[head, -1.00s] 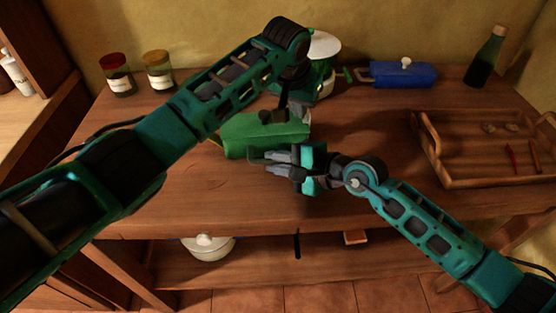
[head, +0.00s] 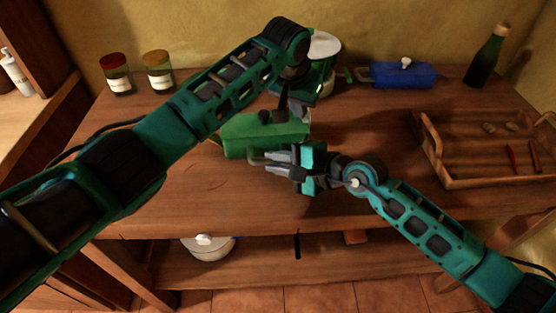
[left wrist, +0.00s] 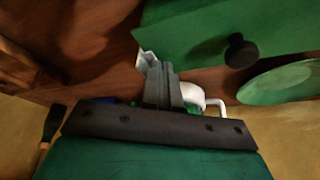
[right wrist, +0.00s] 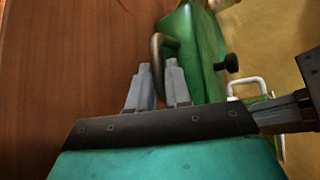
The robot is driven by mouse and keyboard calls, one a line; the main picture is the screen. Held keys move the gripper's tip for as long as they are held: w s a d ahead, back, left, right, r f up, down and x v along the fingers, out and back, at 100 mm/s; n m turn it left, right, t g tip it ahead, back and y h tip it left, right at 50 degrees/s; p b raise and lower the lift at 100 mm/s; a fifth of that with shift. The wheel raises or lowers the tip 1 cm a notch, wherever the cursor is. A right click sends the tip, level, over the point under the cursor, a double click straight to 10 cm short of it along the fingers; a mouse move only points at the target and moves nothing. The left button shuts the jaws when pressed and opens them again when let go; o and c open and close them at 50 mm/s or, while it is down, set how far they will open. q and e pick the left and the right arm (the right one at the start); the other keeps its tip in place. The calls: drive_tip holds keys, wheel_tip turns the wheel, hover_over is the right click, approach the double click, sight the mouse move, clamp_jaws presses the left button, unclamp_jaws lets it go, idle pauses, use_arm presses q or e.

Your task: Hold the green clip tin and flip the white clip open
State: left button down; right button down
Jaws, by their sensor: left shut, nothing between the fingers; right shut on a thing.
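The green clip tin (head: 250,138) lies on the wooden counter, with a black knob on top and a grey-brown handle (right wrist: 157,47) on its near side. My right gripper (right wrist: 159,75) is shut around that handle. My left gripper (left wrist: 158,66) is shut and empty, above the tin's right end. The white clip (left wrist: 146,60) shows beside its fingertips; contact is unclear.
A green pot with a white lid (head: 326,43) stands close behind the tin. A blue box (head: 400,76) and dark bottle (head: 485,60) stand at the back right. A wooden tray (head: 470,178) lies right; two jars (head: 158,73) stand back left. The counter's front middle is clear.

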use_arm(q)
drive_tip(key=shift+d, duration=0.1)
drive_tip(key=shift+w+d, duration=0.1)
drive_tip(key=shift+d, duration=1.3)
drive_tip(key=shift+a+r, duration=0.15)
drive_tip(key=shift+r, duration=1.85)
drive_tip(key=shift+a+r, duration=0.15)
drive_tip(key=shift+r, duration=1.85)
